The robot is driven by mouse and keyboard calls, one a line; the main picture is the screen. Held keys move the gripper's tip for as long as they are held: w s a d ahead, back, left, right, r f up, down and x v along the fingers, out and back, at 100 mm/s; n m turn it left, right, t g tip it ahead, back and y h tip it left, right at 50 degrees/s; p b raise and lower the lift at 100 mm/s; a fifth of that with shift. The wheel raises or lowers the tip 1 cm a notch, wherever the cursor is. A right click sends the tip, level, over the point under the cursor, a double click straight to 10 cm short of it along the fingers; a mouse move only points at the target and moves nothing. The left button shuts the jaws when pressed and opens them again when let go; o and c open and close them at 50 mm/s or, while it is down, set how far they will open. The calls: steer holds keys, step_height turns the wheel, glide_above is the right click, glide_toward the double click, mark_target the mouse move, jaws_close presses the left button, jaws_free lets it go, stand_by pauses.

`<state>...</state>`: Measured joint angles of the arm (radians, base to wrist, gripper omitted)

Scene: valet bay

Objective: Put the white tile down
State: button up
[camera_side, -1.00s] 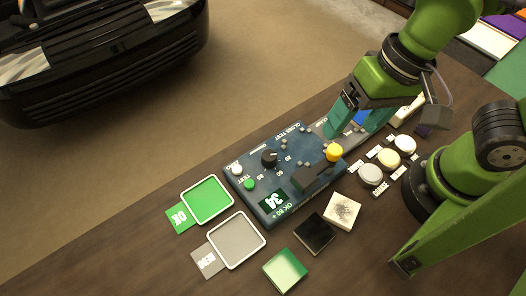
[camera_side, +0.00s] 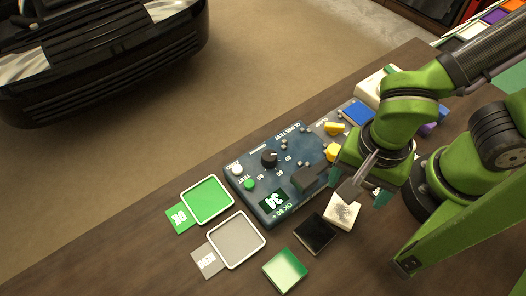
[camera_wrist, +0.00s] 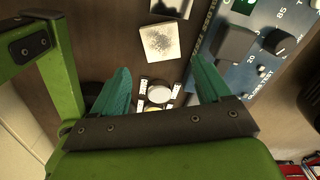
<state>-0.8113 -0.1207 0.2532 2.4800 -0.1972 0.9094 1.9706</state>
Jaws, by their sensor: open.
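The white tile (camera_side: 342,213), with a grey speckled patch on top, lies flat on the brown bench, between the black tile and my arm. In the wrist view the white tile (camera_wrist: 172,40) shows whole, ahead of the fingers. My gripper (camera_side: 361,187) is just beyond the tile's upper right side in the side view, with its teal fingers apart. In the wrist view nothing sits between the fingertips of my gripper (camera_wrist: 163,72); the tile is beyond them. I cannot tell the exact height of the fingers above the bench.
The blue tester (camera_side: 283,172) lies beside the tile. A black tile (camera_side: 315,234) and a green tile (camera_side: 285,270) lie nearby. The green-pad tray (camera_side: 208,199) and grey-pad tray (camera_side: 237,240) are at left. Round pots (camera_wrist: 160,93) stand below the fingers. The bench's near left is clear.

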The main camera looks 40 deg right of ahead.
mark_target(342, 210)
step_height(342, 210, down, 9)
steer(key=shift+w+f, duration=0.1)
steer(key=shift+f, duration=0.05)
stand_by(0.4)
steer(key=c, duration=0.8)
steer(key=shift+c, duration=0.2)
